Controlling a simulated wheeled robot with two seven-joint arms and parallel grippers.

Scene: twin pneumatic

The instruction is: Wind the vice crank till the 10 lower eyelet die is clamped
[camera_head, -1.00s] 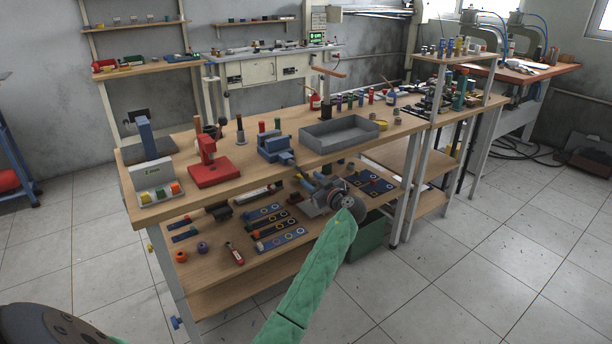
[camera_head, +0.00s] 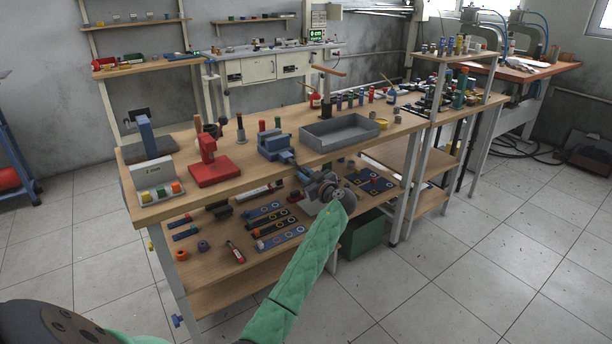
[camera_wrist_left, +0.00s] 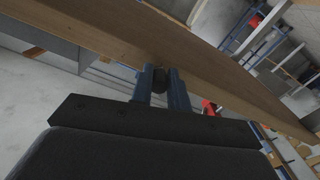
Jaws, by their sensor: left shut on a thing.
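The blue vice (camera_head: 275,147) sits at the front edge of the wooden workbench. My left gripper (camera_head: 300,173) is just below and in front of it, at the bench edge. In the left wrist view its two blue fingers (camera_wrist_left: 161,92) are shut around a dark round piece, the crank handle (camera_wrist_left: 160,78), under the bench edge. The rest of the crank is mostly hidden by the gripper and wrist. I cannot make out the 10 lower eyelet die or whether the jaws touch it. My right gripper is not in view.
A grey tray (camera_head: 340,132) stands right of the vice and a red press (camera_head: 211,165) stands left. The lower shelf (camera_head: 215,264) holds blue strips and small parts beneath my left arm. A green bin (camera_head: 364,235) is under the bench. The floor in front is clear.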

